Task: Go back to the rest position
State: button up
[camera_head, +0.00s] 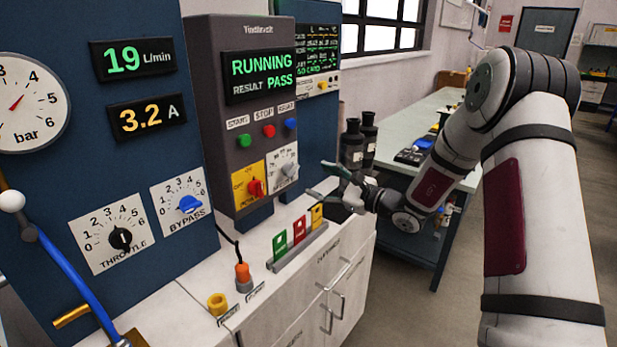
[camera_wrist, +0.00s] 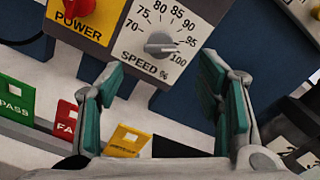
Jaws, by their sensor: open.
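My gripper (camera_head: 330,182) is at the end of my arm, just in front of the lower right part of the grey control box (camera_head: 213,70). In the wrist view my gripper (camera_wrist: 165,95) is open and empty, with teal pads apart. Between and beyond the fingertips is the grey speed knob (camera_wrist: 160,44), with its pointer toward the high end of its scale. The red power knob (camera_wrist: 79,8) is at the upper left. The display (camera_head: 262,75) reads RUNNING and PASS. My arm reaches in from the right of the head view.
Green, red and yellow cards (camera_head: 299,229) stand in a holder on the white cabinet (camera_head: 330,262), below the gripper. Black bottles (camera_head: 353,145) stand behind it. A bench (camera_head: 405,180) is behind my arm. The floor (camera_head: 400,310) at the lower right is partly clear.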

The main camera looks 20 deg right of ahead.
jog(key=shift+s+d, duration=0.4)
jog(key=shift+s, duration=0.2)
jog(key=s+a+r+n+g+p, duration=0.1)
jog(key=s+a+r+n+g, duration=0.55)
jog(key=s, duration=0.45)
jog(key=s+a+r+n+g, duration=0.3)
jog(key=s+a+n+g, duration=0.3)
jog(key=s+a, duration=0.45)
jog(key=s+d+r+n+t+h, duration=0.1)
jog(key=s+d+n+h, duration=0.4)
jog(key=s, duration=0.6)
jog(key=s+d+n+t+h+p, duration=0.1)
jog(key=s+d+n+h, duration=0.4)
jog(key=s, duration=0.6)
jog(key=shift+d+r+h, duration=0.3)
jog(key=shift+d+r, duration=0.1)
jog(key=shift+d, duration=0.05)
dwell(0.9)
